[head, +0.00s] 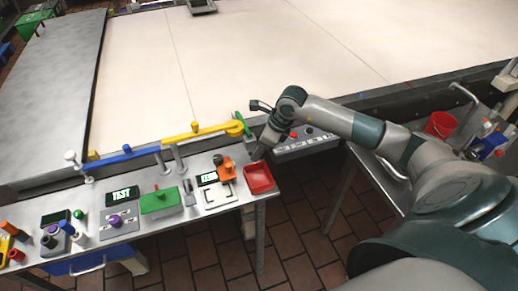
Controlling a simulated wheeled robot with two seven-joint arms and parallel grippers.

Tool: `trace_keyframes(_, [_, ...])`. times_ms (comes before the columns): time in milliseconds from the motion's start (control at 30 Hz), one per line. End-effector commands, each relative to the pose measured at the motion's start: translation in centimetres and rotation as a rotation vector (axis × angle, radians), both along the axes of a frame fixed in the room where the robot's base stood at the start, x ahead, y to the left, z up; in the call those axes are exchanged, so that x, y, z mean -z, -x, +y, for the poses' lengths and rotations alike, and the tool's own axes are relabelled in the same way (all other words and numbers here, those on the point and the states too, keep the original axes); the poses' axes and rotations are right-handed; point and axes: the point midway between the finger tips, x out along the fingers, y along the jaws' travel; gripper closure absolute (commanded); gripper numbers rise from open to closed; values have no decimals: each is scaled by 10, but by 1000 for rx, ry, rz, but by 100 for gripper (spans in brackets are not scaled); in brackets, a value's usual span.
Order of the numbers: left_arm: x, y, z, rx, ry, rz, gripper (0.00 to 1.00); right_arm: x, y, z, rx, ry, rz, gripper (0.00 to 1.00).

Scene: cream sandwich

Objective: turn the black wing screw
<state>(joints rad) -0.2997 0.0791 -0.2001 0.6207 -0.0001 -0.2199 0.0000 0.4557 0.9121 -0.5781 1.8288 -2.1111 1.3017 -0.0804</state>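No black wing screw can be made out for certain at this size. A small black part (218,160) sits at the upper left of an orange fixture (226,172) on the steel bench, and black knobs (48,240) stand at the bench's left end. My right gripper (258,152) points down at the bench's right end, just above the red tray (260,189) and to the right of the orange fixture. It seems apart from both. Its fingers are too small and dark to tell whether they are open or shut. My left gripper is not in view.
Blue (127,154) and yellow (197,133) handle bars run along the bench's back edge. A green box (160,202), a purple knob (115,221) and a grey switch (188,192) stand to the left. A red bucket (440,124) is at right. The pale conveyor surface (250,60) behind is mostly clear.

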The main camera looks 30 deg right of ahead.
Motion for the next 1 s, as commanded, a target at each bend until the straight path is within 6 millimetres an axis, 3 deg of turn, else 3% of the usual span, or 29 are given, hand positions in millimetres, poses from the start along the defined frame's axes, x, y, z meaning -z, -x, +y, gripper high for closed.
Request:
trace_keyframes(133, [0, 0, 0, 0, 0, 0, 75, 0, 0, 0, 0, 0, 0, 75])
trace_keyframes(233, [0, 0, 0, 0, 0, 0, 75, 0, 0, 0, 0, 0, 0, 99])
trace_keyframes(267, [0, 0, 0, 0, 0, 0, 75, 0, 0, 0, 0, -1, -1, 100])
trace_keyframes(733, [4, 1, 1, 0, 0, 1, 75, 1, 1, 1, 28, -1, 0, 100])
trace_keyframes(1000, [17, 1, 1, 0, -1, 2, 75, 3, 1, 2, 149, -1, -1, 100])
